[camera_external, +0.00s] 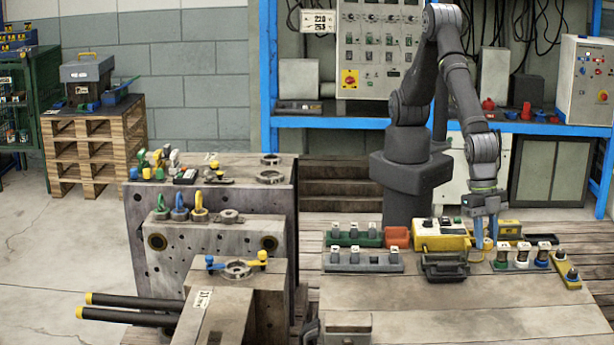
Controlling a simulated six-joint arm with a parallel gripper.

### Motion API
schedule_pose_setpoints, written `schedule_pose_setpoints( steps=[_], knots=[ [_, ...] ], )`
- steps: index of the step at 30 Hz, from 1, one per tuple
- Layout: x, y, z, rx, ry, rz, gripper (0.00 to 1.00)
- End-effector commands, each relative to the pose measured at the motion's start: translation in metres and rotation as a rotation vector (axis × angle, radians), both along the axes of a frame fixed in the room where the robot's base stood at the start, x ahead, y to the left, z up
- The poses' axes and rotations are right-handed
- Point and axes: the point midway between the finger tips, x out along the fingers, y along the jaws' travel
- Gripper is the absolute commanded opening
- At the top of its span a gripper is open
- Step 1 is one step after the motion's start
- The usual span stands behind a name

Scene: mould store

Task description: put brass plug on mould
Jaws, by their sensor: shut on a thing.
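My gripper (485,240) points straight down over the right-hand table, its blue fingers shut on a small brass-coloured piece, which looks like the brass plug (488,243). The fingers hide most of the plug, and I cannot tell whether it still touches the tabletop. The mould (210,262) is the large grey steel block at the left, with a lower block in front of it. It stands well to the left of my gripper. Several coloured eye bolts, clamps and rings lie on its upper faces.
Around my gripper stand a yellow box (441,236), a dark tray (444,267), a rack with several coloured spools (522,258) and a yellow bar (566,270). Two racks (362,261) lie toward the mould. The table front is mostly clear. Two black rods (135,305) stick out left.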

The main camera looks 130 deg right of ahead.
Motion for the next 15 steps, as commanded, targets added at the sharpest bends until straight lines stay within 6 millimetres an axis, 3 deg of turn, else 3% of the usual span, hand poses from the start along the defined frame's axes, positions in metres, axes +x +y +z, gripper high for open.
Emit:
schedule_pose_setpoints(
  steps=[15],
  knots=[
    [-0.057, 0.085, -0.060, 0.000, 0.000, 0.008, 0.03]
  ],
)
